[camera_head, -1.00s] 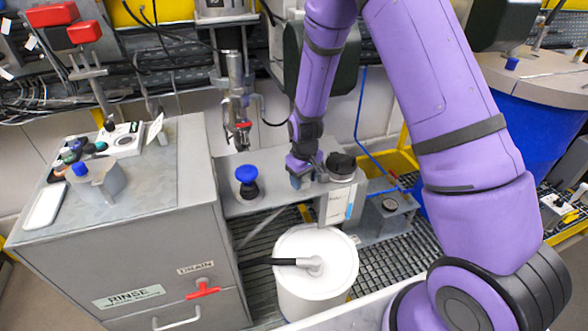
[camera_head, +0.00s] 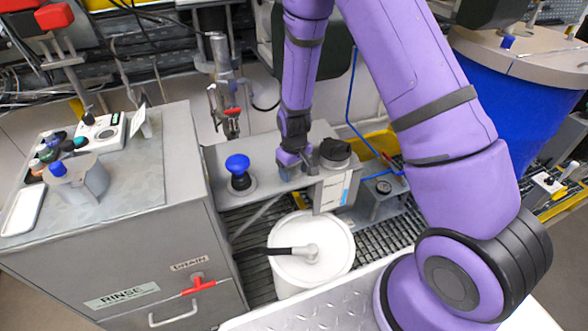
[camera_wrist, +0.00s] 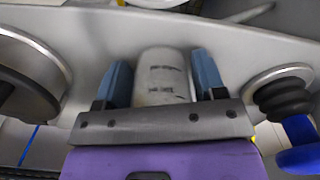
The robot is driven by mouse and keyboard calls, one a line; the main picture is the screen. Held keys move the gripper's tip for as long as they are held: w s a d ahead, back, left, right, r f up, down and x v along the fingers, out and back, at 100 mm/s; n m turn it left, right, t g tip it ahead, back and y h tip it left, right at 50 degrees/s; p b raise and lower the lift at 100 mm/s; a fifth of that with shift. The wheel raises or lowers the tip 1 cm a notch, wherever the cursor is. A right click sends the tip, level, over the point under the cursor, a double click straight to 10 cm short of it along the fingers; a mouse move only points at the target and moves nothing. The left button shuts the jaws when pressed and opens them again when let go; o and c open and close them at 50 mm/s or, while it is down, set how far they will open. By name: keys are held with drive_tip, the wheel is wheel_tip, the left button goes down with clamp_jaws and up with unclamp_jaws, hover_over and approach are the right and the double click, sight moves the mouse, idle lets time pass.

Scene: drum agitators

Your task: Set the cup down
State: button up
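The cup (camera_wrist: 162,78) is a pale grey-white cylinder with faint dark markings in the wrist view. It stands between the two blue fingers of my gripper (camera_wrist: 163,75), which lie along both its sides and appear shut on it. Behind the cup is a grey metal shelf; I cannot tell whether its base touches the shelf. In the head view my gripper (camera_head: 293,168) is low at the grey shelf (camera_head: 262,150), between a blue button and a black round cap. The cup is not clearly visible there.
The blue button (camera_head: 238,166) is close left of my gripper. The black cap (camera_head: 335,152) and a white labelled box (camera_head: 333,192) are close right. A white lidded pail (camera_head: 318,262) stands in front. A grey RINSE cabinet (camera_head: 120,245) is at the left, a blue drum (camera_head: 520,105) at the right.

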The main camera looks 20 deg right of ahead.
drive_tip(key=shift+o, duration=0.9)
